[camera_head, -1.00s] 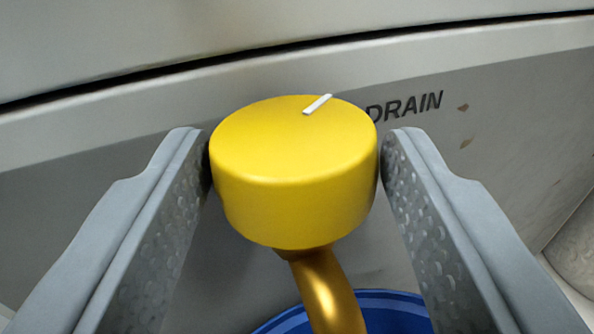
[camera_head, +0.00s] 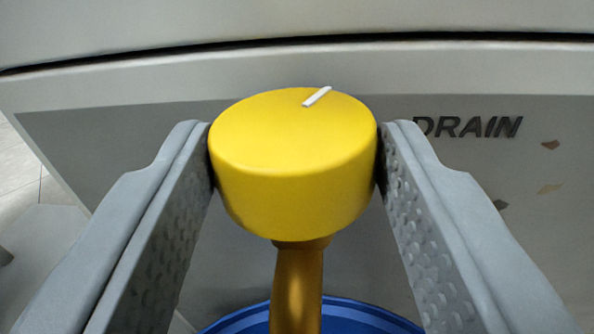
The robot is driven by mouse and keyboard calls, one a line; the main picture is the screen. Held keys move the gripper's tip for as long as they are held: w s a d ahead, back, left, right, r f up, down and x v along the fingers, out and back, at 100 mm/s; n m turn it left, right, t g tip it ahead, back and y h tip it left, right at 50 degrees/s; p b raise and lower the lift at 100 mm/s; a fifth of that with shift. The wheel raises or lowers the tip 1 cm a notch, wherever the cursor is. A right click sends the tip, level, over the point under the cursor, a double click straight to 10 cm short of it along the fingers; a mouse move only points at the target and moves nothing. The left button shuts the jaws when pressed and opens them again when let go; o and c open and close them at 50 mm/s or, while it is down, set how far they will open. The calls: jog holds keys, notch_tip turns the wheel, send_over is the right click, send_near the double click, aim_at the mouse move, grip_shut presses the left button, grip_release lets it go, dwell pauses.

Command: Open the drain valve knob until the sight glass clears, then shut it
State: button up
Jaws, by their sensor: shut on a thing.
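The yellow round drain valve knob (camera_head: 293,165) is in the middle of the view, with a short white pointer line on its top toward the upper right. My gripper (camera_head: 295,160) is shut on the knob, one grey finger at its left side and one at its right. A brass spout (camera_head: 298,288) runs down below the knob. The sight glass is not in view.
A blue container (camera_head: 345,318) is partly visible under the spout. The grey panel (camera_head: 480,185) behind carries the DRAIN label (camera_head: 467,127) to the right of the knob. A dark seam crosses above. Tiled floor (camera_head: 22,165) shows at far left.

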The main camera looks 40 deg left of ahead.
jog(key=n+g+y, duration=0.1)
jog(key=n+g, duration=0.1)
jog(key=n+g+y, duration=0.1)
jog(key=g+y, duration=0.1)
jog(key=w+n+g+y, duration=0.1)
jog(key=n+g, duration=0.1)
jog(key=g, duration=0.1)
jog(key=shift+d+n+y, duration=0.3)
jog(key=shift+y, duration=0.1)
jog(key=shift+g, duration=0.3)
jog(key=o, duration=1)
jog(key=shift+d, duration=0.1)
jog(key=v, duration=1.7)
jog(key=shift+f, duration=0.2)
jog(key=shift+s+d, duration=0.1)
jog(key=shift+s, duration=0.05)
jog(key=shift+r, duration=0.1)
